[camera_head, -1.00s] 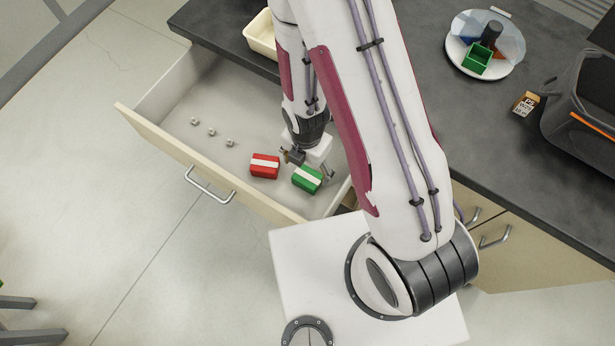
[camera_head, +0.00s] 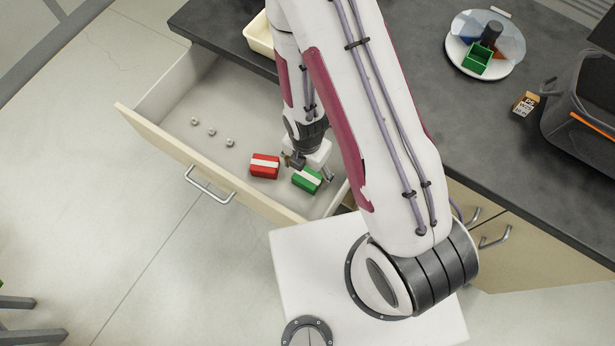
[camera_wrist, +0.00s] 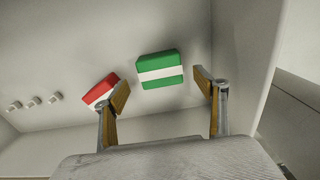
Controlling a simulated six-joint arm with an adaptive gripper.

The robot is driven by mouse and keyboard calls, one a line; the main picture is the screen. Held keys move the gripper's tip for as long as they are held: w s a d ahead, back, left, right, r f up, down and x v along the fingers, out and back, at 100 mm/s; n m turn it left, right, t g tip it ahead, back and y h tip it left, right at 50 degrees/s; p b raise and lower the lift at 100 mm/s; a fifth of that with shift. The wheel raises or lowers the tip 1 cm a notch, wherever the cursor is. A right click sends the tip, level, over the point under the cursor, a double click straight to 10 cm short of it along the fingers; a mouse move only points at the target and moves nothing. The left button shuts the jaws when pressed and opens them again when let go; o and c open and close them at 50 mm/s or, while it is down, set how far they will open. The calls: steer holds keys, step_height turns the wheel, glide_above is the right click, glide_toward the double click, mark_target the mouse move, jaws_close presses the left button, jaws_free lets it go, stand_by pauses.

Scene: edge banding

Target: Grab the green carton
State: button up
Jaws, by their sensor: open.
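The green carton (camera_head: 307,180), with a white band across it, lies in the open drawer at its right end; it also shows in the wrist view (camera_wrist: 160,70). My gripper (camera_head: 308,170) is down in the drawer by the green carton. In the wrist view my gripper (camera_wrist: 160,88) is open and empty, its two fingers spread apart, with the green carton lying ahead between the fingertips. The red carton (camera_head: 264,166), also white-banded, lies just left of the green one. In the wrist view the left fingertip partly covers the red carton (camera_wrist: 97,90).
The open drawer (camera_head: 160,136) has walls close around the cartons on the front and right. Several small metal nuts (camera_head: 211,132) lie in its left part.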

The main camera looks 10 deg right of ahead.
mark_target(307, 176)
steer(key=shift+f, duration=0.15)
steer(key=shift+d+f, duration=0.1)
steer(key=shift+f, duration=2.35)
steer(key=shift+c, duration=0.5)
steer(key=c, duration=1.1)
